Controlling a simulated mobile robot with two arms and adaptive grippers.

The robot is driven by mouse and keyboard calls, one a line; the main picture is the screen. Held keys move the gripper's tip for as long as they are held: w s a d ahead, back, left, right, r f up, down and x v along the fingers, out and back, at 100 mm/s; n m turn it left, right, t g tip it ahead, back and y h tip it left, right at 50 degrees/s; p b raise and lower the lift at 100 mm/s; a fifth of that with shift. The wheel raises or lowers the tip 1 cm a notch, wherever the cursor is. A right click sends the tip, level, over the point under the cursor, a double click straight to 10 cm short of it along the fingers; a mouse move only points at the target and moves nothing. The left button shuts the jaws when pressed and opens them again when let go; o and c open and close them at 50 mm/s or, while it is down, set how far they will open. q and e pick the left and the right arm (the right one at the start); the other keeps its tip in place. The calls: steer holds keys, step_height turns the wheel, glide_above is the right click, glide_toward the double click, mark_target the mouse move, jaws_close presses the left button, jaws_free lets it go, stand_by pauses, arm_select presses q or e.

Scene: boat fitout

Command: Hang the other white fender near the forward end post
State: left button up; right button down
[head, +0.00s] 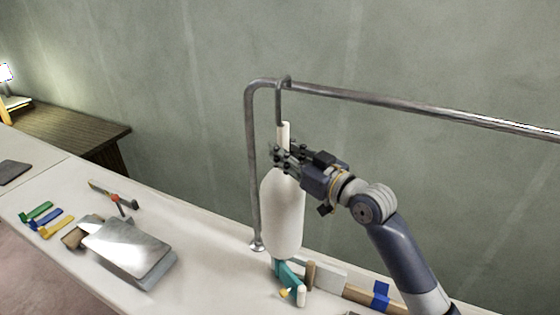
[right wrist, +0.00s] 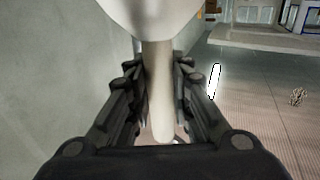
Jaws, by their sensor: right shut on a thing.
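The white fender (head: 283,215) hangs upright beside the forward end post (head: 252,175), just right of it in the head view. A grey hook (head: 279,100) rises from its top and appears looped over the metal rail (head: 400,102) near the bend. My right gripper (head: 284,155) is shut on the fender's narrow neck. In the right wrist view, the neck (right wrist: 158,95) runs between the two fingers (right wrist: 160,75) and the wide white body (right wrist: 150,15) fills the top. Whether the rail bears the fender's weight cannot be told. My left gripper is not in view.
A white counter (head: 205,275) runs below the rail. A teal tool (head: 288,275) and wooden pieces lie under the fender. A metal box (head: 128,248) and coloured clips (head: 47,218) lie left. The rail to the right is clear.

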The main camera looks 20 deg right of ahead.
steer(key=shift+w+d+b, duration=0.35)
steer(key=shift+w+d, duration=0.05)
steer(key=shift+d, duration=0.1)
steer(key=w+d+f+b, duration=0.3)
steer(key=w+d+b, duration=0.4)
steer(key=b, duration=0.1)
steer(key=shift+d, duration=0.4)
stand_by(0.5)
steer(key=c, duration=1.4)
jaws_free()
steer(key=shift+s, duration=0.1)
steer(key=shift+o, duration=0.2)
steer(key=v, duration=1.2)
